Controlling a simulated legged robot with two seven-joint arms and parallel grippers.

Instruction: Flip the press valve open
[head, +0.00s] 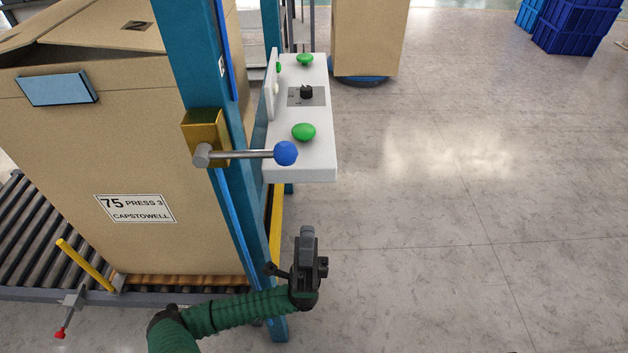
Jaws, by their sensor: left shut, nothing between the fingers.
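The press valve has a brass body (205,135) on the blue post. Its grey lever (240,154) points right, roughly level, and ends in a blue ball knob (286,153). The knob shows in front of the white control box. My left gripper (306,236) is shut and empty, below the knob and a little to its right in the picture, apart from the lever. My left arm in its green sleeve comes in from the lower left. My right gripper is not in view.
The blue post (190,60) stands beside a large cardboard box (130,160) on a roller conveyor (25,235). Blue crates (575,28) stand far right. The floor at right is clear.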

